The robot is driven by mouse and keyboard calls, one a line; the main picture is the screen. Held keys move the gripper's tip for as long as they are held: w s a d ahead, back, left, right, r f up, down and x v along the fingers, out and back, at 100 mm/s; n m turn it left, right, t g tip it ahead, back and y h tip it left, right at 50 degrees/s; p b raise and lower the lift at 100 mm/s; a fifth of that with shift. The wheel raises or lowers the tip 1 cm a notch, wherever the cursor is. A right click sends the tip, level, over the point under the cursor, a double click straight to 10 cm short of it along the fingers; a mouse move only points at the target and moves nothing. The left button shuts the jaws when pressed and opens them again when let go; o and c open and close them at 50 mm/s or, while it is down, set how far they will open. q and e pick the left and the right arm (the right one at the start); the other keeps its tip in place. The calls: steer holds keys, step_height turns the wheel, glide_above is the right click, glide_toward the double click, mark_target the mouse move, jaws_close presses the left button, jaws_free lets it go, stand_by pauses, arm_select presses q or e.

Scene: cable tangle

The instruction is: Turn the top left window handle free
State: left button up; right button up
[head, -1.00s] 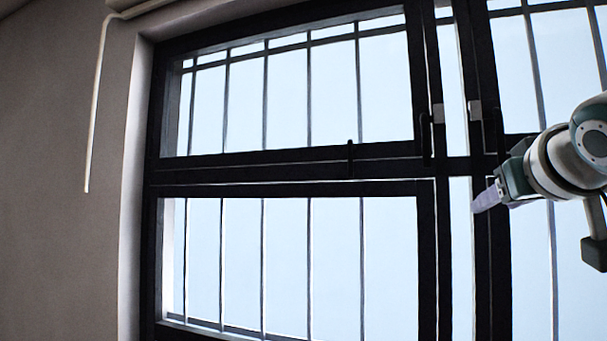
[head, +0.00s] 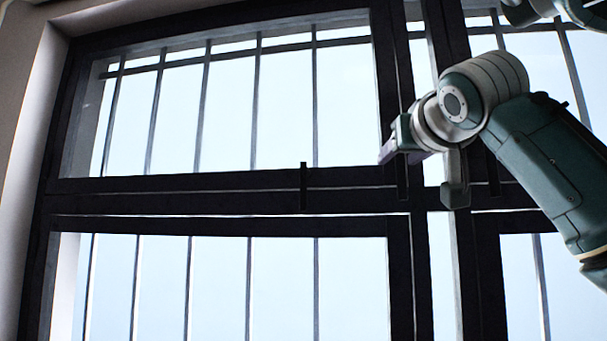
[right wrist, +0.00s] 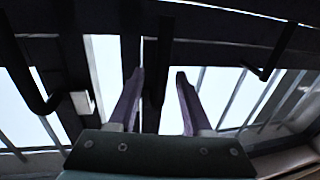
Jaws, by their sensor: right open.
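The top left window's frame (head: 230,183) is dark, with bars behind its pane. A short dark upright handle (head: 303,187) sits on its lower rail. Another dark upright handle (head: 403,180) is at its right side, partly hidden by my right gripper (head: 386,154). That gripper has pale purple fingers pointing left, at the pane's lower right corner. In the right wrist view the gripper (right wrist: 158,78) is open, with a dark bar-like handle (right wrist: 160,55) showing between or beyond its fingers. Contact cannot be told. My left gripper is out of view.
The lower left window (head: 400,285) and the right-hand windows (head: 490,270) have dark frames and bars. A grey wall (head: 25,90) borders the left. In the right wrist view, a hooked dark handle (right wrist: 35,95) and another dark handle (right wrist: 275,50) stand on either side.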

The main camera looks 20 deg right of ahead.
steer(key=shift+w+d, duration=0.1)
steer(key=shift+w, duration=0.2)
steer(key=shift+c, duration=0.3)
jaws_close()
stand_by(1.0)
